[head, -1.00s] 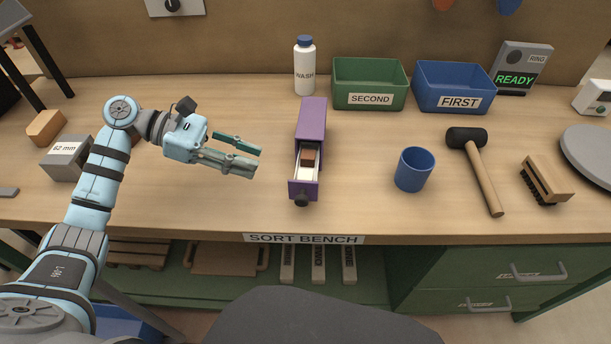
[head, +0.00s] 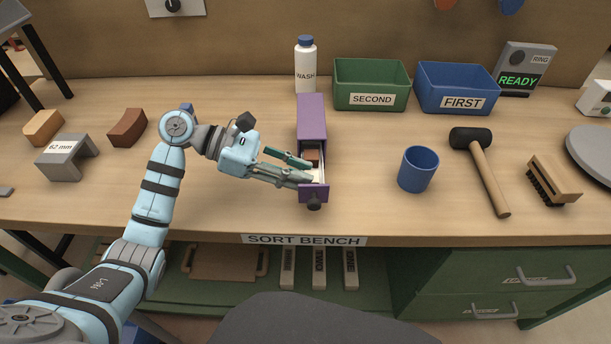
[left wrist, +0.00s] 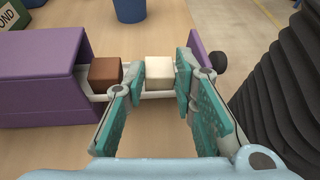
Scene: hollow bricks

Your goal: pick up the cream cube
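The cream cube (left wrist: 159,72) sits in the open drawer of the purple box (head: 312,117), towards the drawer's front. A brown cube (left wrist: 105,73) lies deeper in the same drawer, beside it. My left gripper (left wrist: 160,85) is open, with its teal-padded fingers reaching over the drawer from the left side. In the left wrist view one finger is on each side of the cream cube, with gaps visible. In the head view the fingers mostly hide the cream cube (head: 312,170). My right gripper is not in view.
A blue cup (head: 417,170) stands right of the drawer. A white bottle (head: 305,65) and the green (head: 370,85) and blue (head: 456,88) bins stand behind. A mallet (head: 480,170) and brush (head: 553,182) lie right. A grey block (head: 67,157) and brown bricks lie left.

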